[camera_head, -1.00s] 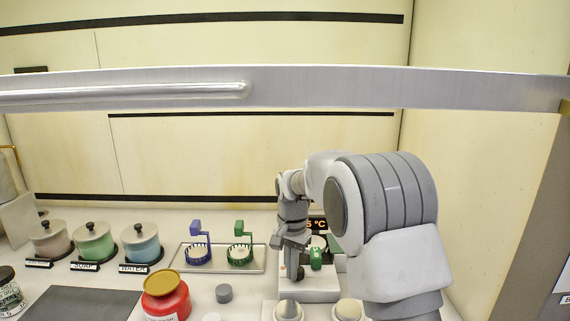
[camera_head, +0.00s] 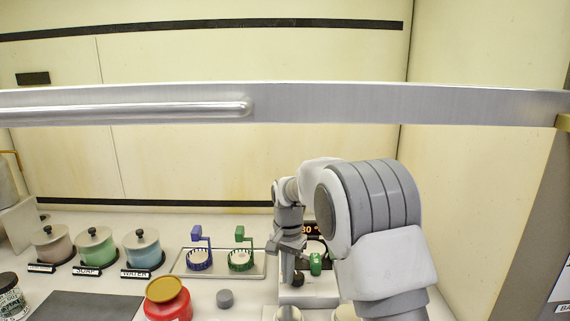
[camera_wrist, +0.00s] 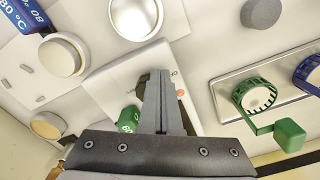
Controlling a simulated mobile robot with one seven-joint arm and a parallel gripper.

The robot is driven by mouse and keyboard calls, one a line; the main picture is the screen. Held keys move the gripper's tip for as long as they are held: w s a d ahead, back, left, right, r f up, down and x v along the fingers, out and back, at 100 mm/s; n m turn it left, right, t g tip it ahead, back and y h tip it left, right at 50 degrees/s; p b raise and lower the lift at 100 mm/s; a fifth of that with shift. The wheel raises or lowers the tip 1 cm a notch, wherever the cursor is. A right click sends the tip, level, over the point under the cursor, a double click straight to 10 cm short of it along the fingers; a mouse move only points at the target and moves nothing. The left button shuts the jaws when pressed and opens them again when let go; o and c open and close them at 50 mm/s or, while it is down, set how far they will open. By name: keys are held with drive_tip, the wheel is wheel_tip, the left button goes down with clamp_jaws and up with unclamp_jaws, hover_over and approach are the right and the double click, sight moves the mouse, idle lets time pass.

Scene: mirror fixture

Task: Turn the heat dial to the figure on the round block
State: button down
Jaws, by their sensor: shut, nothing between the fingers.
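My gripper (camera_wrist: 162,75) is shut and empty, its fingertips over the white heater box (camera_wrist: 100,85). In the head view the gripper (camera_head: 296,277) reaches down at the box (camera_head: 318,288), and the arm hides part of it. The display (camera_head: 309,229) behind it shows "30 °", partly covered. A green block (camera_wrist: 130,118) with a figure too small to read surely lies beside the fingers; it also shows in the head view (camera_head: 316,263). The dial cannot be made out clearly; the fingers cover that area. A blue piece (camera_wrist: 14,14) in the wrist view bears "80 °C".
A grey cylinder (camera_head: 225,298) and red jar (camera_head: 168,299) stand to the left. A tray (camera_head: 217,272) holds a blue and a green holder. Several lidded pots (camera_head: 96,247) line the back left. Pale round knobs (camera_wrist: 63,55) lie near the box. A metal rail (camera_head: 330,104) crosses above.

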drive_tip(key=shift+r, duration=0.1)
drive_tip(key=shift+a, duration=0.15)
drive_tip(key=shift+s+r+p, duration=0.1)
drive_tip(key=shift+r+p, duration=0.1)
drive_tip(key=shift+p, duration=0.1)
wheel_tip(320, 180, up, 6)
drive_tip(key=p, duration=0.4)
drive_tip(key=shift+f, duration=0.2)
drive_tip(key=shift+a, duration=0.1)
